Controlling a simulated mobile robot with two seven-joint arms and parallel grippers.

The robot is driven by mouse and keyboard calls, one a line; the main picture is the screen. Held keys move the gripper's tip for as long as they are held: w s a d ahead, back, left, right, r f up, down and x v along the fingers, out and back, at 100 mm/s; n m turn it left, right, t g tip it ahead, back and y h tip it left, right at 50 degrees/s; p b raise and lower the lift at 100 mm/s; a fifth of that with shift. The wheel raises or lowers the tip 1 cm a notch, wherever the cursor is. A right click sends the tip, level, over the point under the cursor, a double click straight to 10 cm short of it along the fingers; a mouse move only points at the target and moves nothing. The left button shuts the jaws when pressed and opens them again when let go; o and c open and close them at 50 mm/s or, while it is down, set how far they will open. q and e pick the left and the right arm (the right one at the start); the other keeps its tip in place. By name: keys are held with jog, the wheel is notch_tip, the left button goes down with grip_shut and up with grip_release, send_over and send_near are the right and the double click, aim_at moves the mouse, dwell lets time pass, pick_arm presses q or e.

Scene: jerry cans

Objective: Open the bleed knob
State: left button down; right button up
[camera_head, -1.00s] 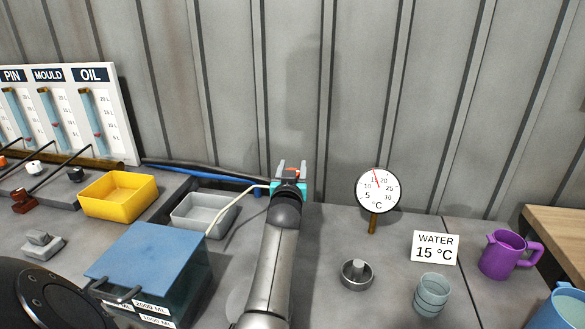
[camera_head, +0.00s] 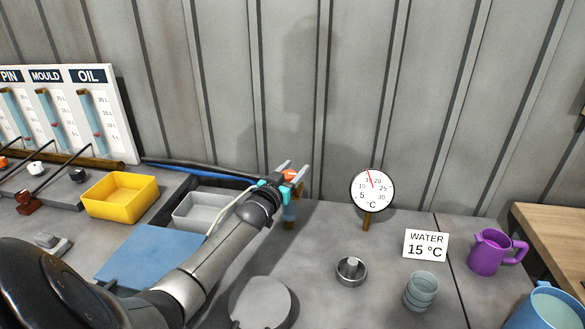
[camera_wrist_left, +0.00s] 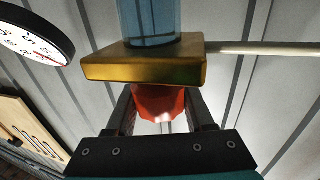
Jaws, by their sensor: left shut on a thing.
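The bleed knob is an orange-red knob (camera_head: 290,176) on a small post with a light-blue tube (camera_head: 289,211), standing near the back wall. My left gripper (camera_head: 294,171) reaches it from the lower left, one finger on each side of it. In the left wrist view the knob (camera_wrist_left: 159,103) sits between the two fingers, against a brass block (camera_wrist_left: 145,66) with the blue glass tube (camera_wrist_left: 150,20) on the block's other side. The gripper is shut on the knob. My right gripper is not in view.
A dial thermometer (camera_head: 372,190) stands right of the knob. A grey tray (camera_head: 190,212), a yellow tray (camera_head: 122,197) and a blue lid (camera_head: 148,252) lie to the left. A small metal pot (camera_head: 351,271), stacked cups (camera_head: 421,291) and a purple jug (camera_head: 490,251) stand at right.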

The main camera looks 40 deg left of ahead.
pick_arm(q)
jog(key=shift+w+r, duration=0.1)
jog(key=shift+r, duration=0.15)
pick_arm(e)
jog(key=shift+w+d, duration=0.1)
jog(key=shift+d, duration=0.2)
pick_arm(q)
jog(key=c, duration=0.7)
grip_release()
jog(key=o, duration=0.4)
jog(key=shift+f, duration=0.15)
jog(key=shift+f, duration=0.1)
jog(key=shift+s+d, duration=0.15)
jog(key=shift+s, duration=0.4)
jog(key=p+v, duration=0.3)
jog(key=v, duration=1.1)
jog(key=shift+s, duration=0.1)
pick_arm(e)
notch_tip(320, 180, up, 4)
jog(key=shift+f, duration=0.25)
pick_arm(q)
jog(key=shift+p, duration=0.3)
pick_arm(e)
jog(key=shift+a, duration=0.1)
